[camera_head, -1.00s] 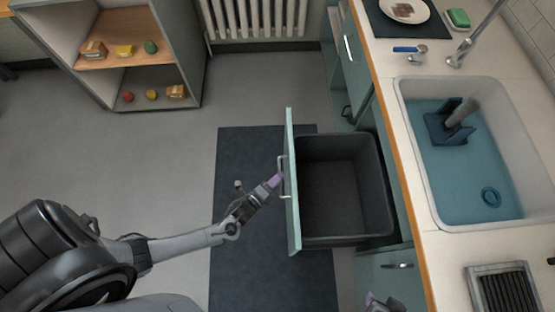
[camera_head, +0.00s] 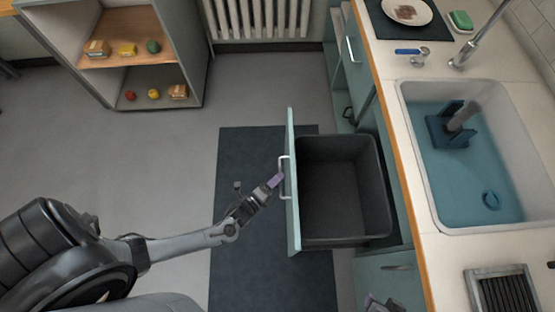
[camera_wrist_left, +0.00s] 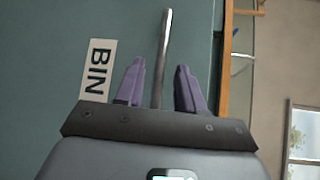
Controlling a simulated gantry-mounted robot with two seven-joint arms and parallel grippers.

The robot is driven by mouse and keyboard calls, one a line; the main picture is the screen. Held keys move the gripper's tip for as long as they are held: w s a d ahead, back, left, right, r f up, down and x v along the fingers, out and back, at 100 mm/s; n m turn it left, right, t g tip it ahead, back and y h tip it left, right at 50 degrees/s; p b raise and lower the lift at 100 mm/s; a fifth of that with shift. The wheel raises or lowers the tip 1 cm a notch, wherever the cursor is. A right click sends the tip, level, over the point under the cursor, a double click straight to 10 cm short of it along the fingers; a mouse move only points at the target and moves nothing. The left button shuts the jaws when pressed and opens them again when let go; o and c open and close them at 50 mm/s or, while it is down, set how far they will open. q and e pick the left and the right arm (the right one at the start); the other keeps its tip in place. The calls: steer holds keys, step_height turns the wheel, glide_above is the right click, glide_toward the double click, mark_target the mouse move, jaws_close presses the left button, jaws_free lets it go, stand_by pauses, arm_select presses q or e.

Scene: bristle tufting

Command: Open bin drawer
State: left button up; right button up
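The bin drawer is pulled well out from the counter, its pale green front (camera_head: 293,220) standing clear of the cabinet and a dark bin (camera_head: 343,190) inside it, looking empty. Its metal handle (camera_head: 286,178) is on the front's outer face. My left gripper (camera_head: 279,179) is at this handle. In the left wrist view the purple fingers (camera_wrist_left: 160,85) are apart, with the handle bar (camera_wrist_left: 163,50) between them and a gap on each side. A "BIN" label (camera_wrist_left: 98,70) is beside them. Only a bit of my right gripper (camera_head: 378,303) shows at the bottom edge; its fingers are unclear.
The counter with a water-filled sink (camera_head: 470,205) is on the right. A shelf unit (camera_head: 188,60) with small food items stands at the upper left, and a radiator (camera_head: 258,18) is at the back. A dark mat (camera_head: 270,280) lies under the drawer. Floor to the left is free.

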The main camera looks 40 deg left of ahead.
arm_select(q)
steer(key=s+r+p, duration=0.1)
steer(key=s+p, duration=0.1)
steer(key=s, duration=0.8)
steer(key=shift+a+r, duration=0.2)
steer(key=shift+a, duration=0.1)
